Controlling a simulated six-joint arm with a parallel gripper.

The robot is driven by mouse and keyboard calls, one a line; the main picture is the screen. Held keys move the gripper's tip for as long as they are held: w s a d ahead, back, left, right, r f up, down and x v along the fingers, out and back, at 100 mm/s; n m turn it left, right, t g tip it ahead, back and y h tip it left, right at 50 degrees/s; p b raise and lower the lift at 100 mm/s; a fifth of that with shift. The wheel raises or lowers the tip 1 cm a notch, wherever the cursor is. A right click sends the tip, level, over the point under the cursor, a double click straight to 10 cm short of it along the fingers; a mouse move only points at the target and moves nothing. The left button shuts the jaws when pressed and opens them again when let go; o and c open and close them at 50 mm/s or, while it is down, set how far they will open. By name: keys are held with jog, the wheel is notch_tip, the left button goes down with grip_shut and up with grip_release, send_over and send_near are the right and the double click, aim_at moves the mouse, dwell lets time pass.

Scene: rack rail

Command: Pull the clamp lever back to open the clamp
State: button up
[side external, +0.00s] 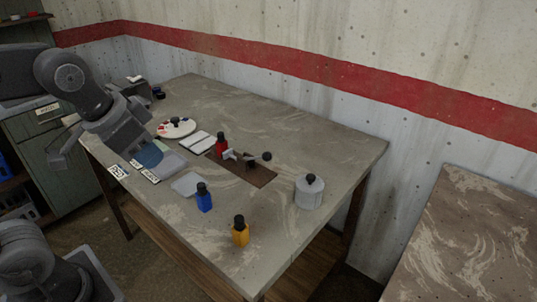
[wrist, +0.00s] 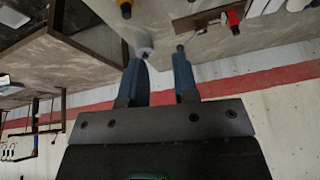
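The clamp (side external: 232,155) is a small pale metal piece on a dark brown board (side external: 258,178) near the middle of the table. A black knob (side external: 266,156), apparently on its lever, stands to its right. The board (wrist: 208,18) shows at the top of the wrist view, with a dark knob (wrist: 180,47) near the right fingertip. My gripper (wrist: 160,60) has two blue fingers spread apart with nothing between them. In the side view it is at the table's left end, well away from the clamp. The lever's exact shape is too small to tell.
A red bottle (side external: 222,145) stands close to the clamp. A blue bottle (side external: 204,197), a yellow bottle (side external: 240,232) and a grey lidded canister (side external: 309,192) stand toward the front. A round white dish (side external: 165,130) and white pads (side external: 201,142) lie left. The table's far right is clear.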

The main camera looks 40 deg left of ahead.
jog(key=o, duration=0.5)
jog(key=w+r+m, duration=0.1)
jog(key=w, duration=0.2)
jog(key=w+r+m+g, duration=0.1)
jog(key=w, duration=0.3)
jog(key=w+r+m, duration=0.1)
jog(key=w+m, duration=0.1)
jog(key=w, duration=0.1)
jog(key=shift+w+r+g, duration=0.15)
jog(key=shift+g, duration=0.15)
jog(key=shift+c, duration=0.2)
jog(key=shift+o, duration=0.2)
jog(key=w+m, duration=0.2)
jog(key=w, duration=0.4)
jog(key=shift+w+m+g, duration=0.25)
jog(key=shift+m+g, duration=0.05)
jog(key=shift+g, duration=0.1)
jog(key=m+g, duration=0.2)
jog(key=m, duration=0.5)
send_over(268, 153)
notch_tip(268, 153, down, 8)
notch_tip(268, 153, down, 14)
jog(key=shift+a+r, duration=0.1)
jog(key=shift+c, duration=0.5)
grip_shut()
